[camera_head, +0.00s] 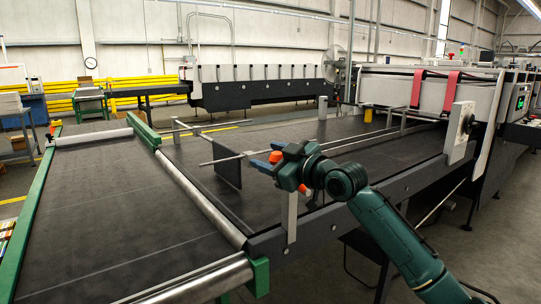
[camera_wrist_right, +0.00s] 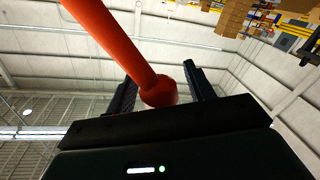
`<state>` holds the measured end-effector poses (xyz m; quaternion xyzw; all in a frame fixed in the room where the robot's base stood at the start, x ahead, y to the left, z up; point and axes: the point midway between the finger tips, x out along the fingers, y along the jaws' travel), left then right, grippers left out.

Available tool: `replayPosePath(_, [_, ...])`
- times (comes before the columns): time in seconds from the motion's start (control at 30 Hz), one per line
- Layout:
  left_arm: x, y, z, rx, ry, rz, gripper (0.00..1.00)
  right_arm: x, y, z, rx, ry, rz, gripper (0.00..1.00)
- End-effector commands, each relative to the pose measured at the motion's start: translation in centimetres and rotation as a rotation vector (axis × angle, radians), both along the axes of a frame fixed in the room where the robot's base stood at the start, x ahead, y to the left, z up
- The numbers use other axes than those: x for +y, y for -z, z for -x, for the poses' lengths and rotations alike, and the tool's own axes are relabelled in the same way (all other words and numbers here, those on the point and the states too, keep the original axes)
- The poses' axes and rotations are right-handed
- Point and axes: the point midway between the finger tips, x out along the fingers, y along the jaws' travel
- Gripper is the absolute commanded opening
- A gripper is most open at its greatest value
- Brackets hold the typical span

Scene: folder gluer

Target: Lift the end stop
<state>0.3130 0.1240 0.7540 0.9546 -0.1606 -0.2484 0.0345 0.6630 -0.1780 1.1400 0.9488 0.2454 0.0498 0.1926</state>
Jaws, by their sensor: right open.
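The end stop appears to be the dark upright plate (camera_head: 228,171) under a thin metal rod (camera_head: 232,157) across the delivery belt. In the head view my right gripper (camera_head: 267,161), with blue fingertips, is at the near side of the belt, just right of the plate. In the right wrist view an orange-red handle (camera_wrist_right: 118,45) with a rounded end runs between the two dark fingers of this gripper (camera_wrist_right: 162,85). The fingers are spread, with gaps visible beside the handle. Contact cannot be told. My left gripper is out of view.
A light metal post (camera_head: 292,217) stands on the near side rail below my right gripper. A green-framed conveyor (camera_head: 95,185) lies to the left. The machine with red belts (camera_head: 417,90) stands at the right. The dark belt beyond my gripper is mostly clear.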

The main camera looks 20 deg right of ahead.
Motion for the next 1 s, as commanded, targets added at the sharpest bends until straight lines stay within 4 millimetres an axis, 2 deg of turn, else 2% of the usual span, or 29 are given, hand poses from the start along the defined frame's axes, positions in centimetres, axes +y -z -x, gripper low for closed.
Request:
replayPosePath(0.27, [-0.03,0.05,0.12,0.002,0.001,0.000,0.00,0.07,0.03,-0.10,0.000,0.000,0.001,0.52])
replayPosePath(0.9, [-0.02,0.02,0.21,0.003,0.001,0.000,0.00,0.05,0.05,-0.07,0.001,0.000,0.000,0.00])
replayPosePath(1.0, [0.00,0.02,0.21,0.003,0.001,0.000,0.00,0.06,0.06,-0.07,0.001,-0.001,0.001,0.00])
